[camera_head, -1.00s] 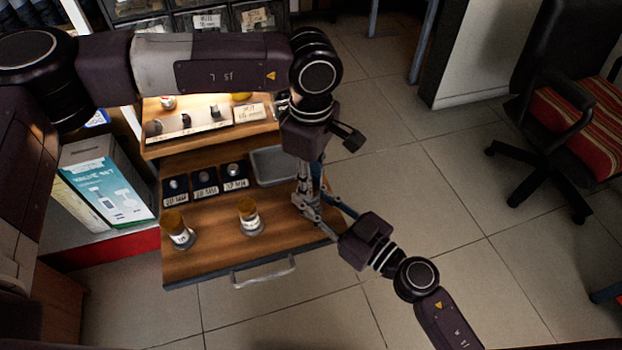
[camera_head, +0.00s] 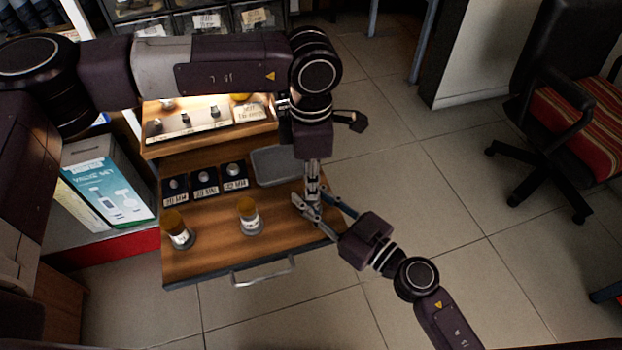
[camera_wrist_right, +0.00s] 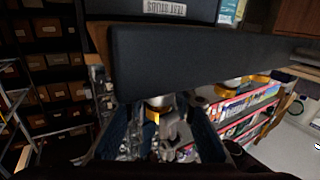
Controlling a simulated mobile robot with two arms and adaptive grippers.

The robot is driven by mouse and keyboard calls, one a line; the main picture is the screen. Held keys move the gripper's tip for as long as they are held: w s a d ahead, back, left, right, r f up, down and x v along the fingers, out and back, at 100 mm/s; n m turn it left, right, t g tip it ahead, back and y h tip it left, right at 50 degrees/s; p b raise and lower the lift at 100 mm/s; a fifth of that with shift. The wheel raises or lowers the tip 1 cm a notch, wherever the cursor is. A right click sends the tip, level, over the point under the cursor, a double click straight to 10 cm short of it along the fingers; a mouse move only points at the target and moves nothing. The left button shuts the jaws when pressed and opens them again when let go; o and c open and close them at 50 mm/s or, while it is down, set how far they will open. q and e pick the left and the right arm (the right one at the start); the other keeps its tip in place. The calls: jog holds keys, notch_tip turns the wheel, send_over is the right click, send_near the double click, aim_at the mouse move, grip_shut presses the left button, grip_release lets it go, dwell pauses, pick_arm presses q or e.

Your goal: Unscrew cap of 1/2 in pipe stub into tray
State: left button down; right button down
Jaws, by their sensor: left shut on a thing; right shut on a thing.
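My left gripper (camera_head: 311,203) points down at the right front corner of the wooden board. It is shut, and its fingers hide most of what they hold, which seems to be the cap. My right gripper (camera_head: 326,219) comes in from the lower right and meets it there, shut on what seems to be the pipe stub. In the right wrist view a metal piece with an amber part (camera_wrist_right: 156,105) shows near grey finger parts (camera_wrist_right: 178,130). The shallow grey tray (camera_head: 263,181) lies behind the grippers. I cannot see the cap's thread.
A lit shelf (camera_head: 190,140) stands at the back. Open floor lies to the right.

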pick_arm(q)
jog(key=shift+r, duration=0.1)
dwell(0.3)
jog(key=shift+r, duration=1)
jog(key=shift+r, duration=2)
pick_arm(e)
jog(key=c, duration=1.5)
grip_release()
